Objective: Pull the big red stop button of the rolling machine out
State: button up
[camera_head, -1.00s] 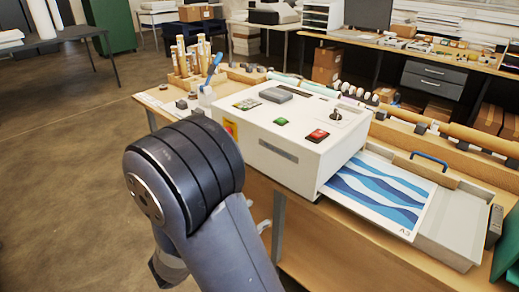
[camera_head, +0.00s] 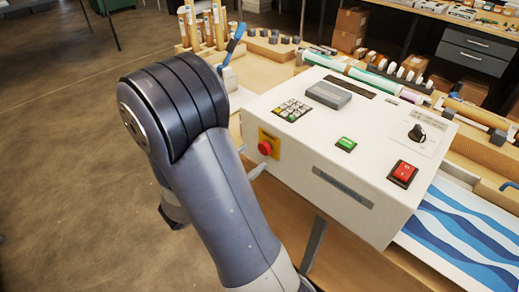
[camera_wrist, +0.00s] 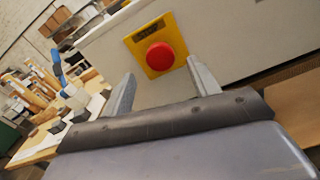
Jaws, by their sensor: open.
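The big red stop button (camera_head: 265,148) sits on a yellow plate (camera_head: 270,138) on the left end of the front face of the white rolling machine (camera_head: 290,168). In the wrist view the red button (camera_wrist: 160,56) shows face-on on its yellow plate (camera_wrist: 141,40), marked STOP. My gripper (camera_wrist: 164,80) is open and empty, with one finger to the lower left of the button and one to the lower right. The button lies ahead of the fingertips, roughly between them and apart from them. In the head view my arm hides part of the gripper; light fingertips (camera_head: 253,162) show near the button.
The machine's top carries a keypad (camera_head: 292,110), a green button (camera_head: 346,144), a red switch (camera_head: 403,173) and a black knob (camera_head: 416,132). A blue-handled tool (camera_head: 232,45) stands behind my arm. A blue-patterned sheet (camera_head: 465,240) lies at the right. Open floor lies left.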

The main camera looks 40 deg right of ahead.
aim_at(263, 150)
jog(key=shift+w+d+p, duration=0.15)
jog(key=shift+d+p, duration=0.25)
jog(key=shift+d, duration=1.85)
grip_shut()
